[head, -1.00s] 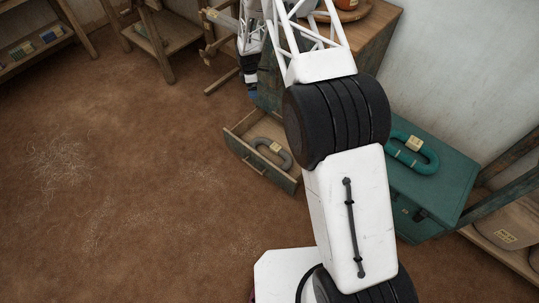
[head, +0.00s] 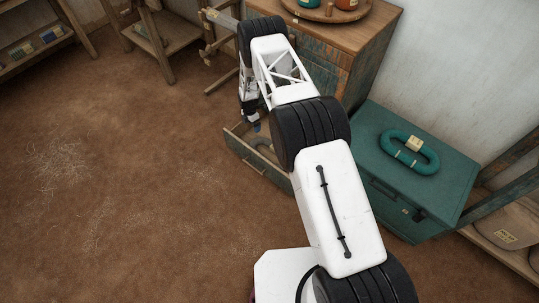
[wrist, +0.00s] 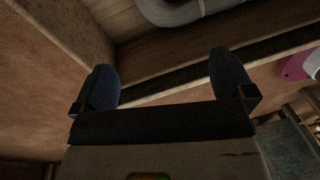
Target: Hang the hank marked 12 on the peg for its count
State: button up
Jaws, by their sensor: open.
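A grey hank (head: 262,142) lies in the open drawer (head: 253,160), partly hidden by my arm. It also shows at the top of the wrist view (wrist: 185,10). A teal hank (head: 426,158) with a pale tag lies on the teal chest. I cannot read the number on any tag. My gripper (head: 256,125) is over the drawer, close to the grey hank. In the wrist view my gripper (wrist: 165,80) has its two blue fingertips wide apart with nothing held between them. I cannot make out a peg for certain.
The teal chest (head: 385,215) stands right of the drawer cabinet (head: 372,50), which bears a round wooden tray (head: 325,14) with pots. A wooden frame (head: 224,48) stands behind the drawer. Shelves stand at the far left. The brown floor (head: 120,210) at left is clear except for loose threads.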

aim_at(255, 143)
jog(key=f, duration=0.3)
jog(key=f+n, duration=0.1)
jog(key=f, duration=0.2)
jog(key=d+f+n, duration=0.1)
jog(key=f, duration=0.2)
jog(key=shift+s+f, duration=0.15)
jog(key=shift+s, duration=0.1)
jog(key=shift+s+d+f, duration=0.1)
jog(key=shift+s+f, duration=0.05)
jog(key=shift+f, duration=0.5)
jog(key=shift+s+f, duration=0.1)
jog(key=shift+f, duration=0.5)
jog(key=shift+f, duration=0.15)
jog(key=shift+s+d+f, duration=0.1)
jog(key=shift+s+f, duration=0.05)
jog(key=shift+f, duration=0.65)
jog(key=shift+s+f, duration=0.2)
jog(key=shift+f, duration=0.6)
jog(key=shift+s+d+f, duration=0.1)
jog(key=shift+s+f, duration=0.05)
jog(key=shift+f, duration=0.65)
jog(key=c, duration=0.8)
